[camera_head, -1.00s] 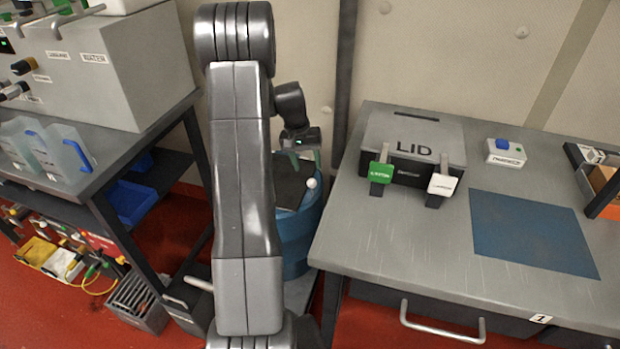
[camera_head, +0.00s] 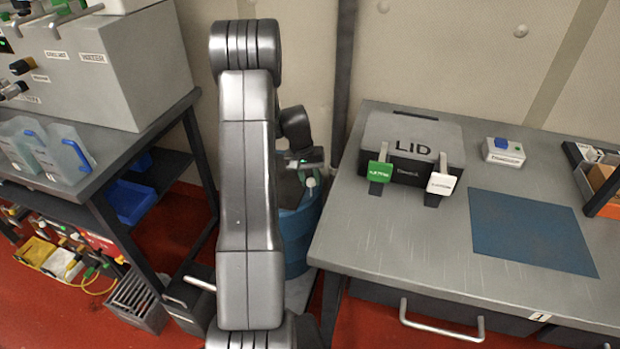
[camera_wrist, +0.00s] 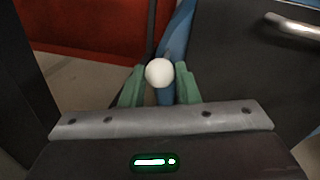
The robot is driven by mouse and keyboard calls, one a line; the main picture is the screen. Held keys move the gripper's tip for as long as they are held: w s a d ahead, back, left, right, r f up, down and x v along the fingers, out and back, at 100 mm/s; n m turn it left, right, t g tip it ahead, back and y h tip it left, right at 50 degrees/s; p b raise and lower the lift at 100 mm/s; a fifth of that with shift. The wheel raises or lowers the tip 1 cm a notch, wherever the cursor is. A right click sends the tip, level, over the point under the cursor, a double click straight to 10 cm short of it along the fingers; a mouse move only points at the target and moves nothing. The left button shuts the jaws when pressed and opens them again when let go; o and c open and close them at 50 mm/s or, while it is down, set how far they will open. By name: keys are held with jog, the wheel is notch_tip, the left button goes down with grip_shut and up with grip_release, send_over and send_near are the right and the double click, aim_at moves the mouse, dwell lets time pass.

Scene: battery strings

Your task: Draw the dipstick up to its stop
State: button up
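The dipstick's white ball knob (camera_wrist: 159,72) shows in the wrist view between the two green fingertips of my gripper (camera_wrist: 160,80). A fingertip meets each side of the knob with no clear gap, so the gripper looks shut on it. In the head view the white knob (camera_head: 311,182) shows just below my gripper (camera_head: 304,174), over the blue drum (camera_head: 297,240). The dipstick's rod is not clearly visible. My arm hides the left part of the drum.
A grey workbench (camera_head: 400,240) stands close on the right, with a lidded box (camera_head: 415,145) and a blue mat (camera_head: 530,230). Another bench (camera_head: 100,165) with jugs stands at the left. A wall pipe (camera_head: 342,80) rises behind.

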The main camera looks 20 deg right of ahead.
grip_shut()
notch_tip(320, 180, up, 16)
jog(key=p, duration=0.7)
jog(key=shift+r, duration=0.25)
jog(key=shift+w, duration=0.1)
jog(key=o, duration=1)
grip_release()
jog(key=shift+r, duration=0.1)
jog(key=r, duration=0.4)
jog(key=a+r, duration=0.1)
jog(key=r, duration=0.4)
jog(key=w+a+r, duration=0.1)
jog(key=r, duration=0.3)
jog(key=shift+a+r+b, duration=0.2)
jog(key=shift+b, duration=0.15)
